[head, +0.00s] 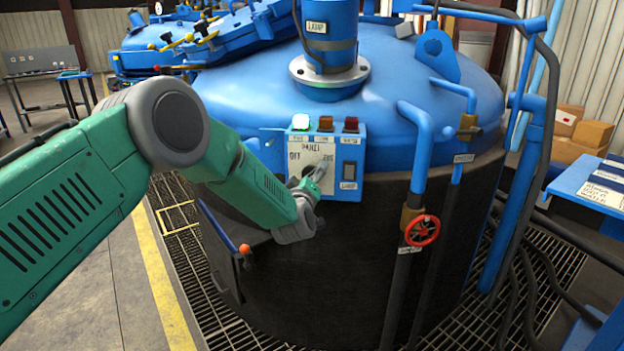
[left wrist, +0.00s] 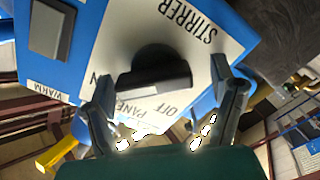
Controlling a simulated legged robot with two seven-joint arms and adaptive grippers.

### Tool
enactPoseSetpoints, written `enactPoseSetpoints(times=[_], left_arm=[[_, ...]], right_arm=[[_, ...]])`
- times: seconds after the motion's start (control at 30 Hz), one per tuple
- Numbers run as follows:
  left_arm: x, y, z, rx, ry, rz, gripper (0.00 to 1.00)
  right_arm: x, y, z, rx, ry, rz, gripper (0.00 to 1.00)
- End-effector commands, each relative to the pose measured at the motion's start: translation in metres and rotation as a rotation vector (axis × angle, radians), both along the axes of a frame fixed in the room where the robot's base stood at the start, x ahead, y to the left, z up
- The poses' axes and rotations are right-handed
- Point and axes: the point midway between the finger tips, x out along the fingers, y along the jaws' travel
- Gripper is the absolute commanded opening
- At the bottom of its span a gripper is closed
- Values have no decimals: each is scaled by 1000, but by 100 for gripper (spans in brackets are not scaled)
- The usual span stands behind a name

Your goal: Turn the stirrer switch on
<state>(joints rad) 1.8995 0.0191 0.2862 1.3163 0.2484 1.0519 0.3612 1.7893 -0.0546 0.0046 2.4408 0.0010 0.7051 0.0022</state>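The stirrer switch is a black round knob with a raised bar (left wrist: 155,82) on a white plate (left wrist: 195,40) lettered STIRRER, PANEL and OFF. The plate is on a blue control box (head: 350,130) fixed to the furnace side. My left gripper (head: 318,172) is at the plate's lower part and hides the knob in the head view. In the left wrist view the gripper (left wrist: 161,75) is open, one finger on each side of the knob, with gaps beside the bar. Which label the bar points to I cannot tell. My right gripper is not in view.
A dark rocker switch (head: 349,170) sits right of the plate. Blue pipes and a red valve wheel (head: 422,230) stand to the right. An orange-knobbed lever (head: 245,249) is lower left.

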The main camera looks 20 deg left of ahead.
Motion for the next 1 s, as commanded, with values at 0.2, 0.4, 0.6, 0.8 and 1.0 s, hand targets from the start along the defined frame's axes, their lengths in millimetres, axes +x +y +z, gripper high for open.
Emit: enactPoseSetpoints(times=[0.2,0.4,0.6,0.8,1.0], left_arm=[[-1,-5,1,0,-1,-4,78],[-15,-7,1,1,1,-6,78],[-52,-11,0,-1,4,-6,78],[-91,-15,0,0,2,-5,78],[-113,-17,-2,-1,2,-2,78]], right_arm=[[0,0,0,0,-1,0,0],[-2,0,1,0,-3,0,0],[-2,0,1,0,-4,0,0],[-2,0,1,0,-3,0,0],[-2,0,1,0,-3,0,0]])
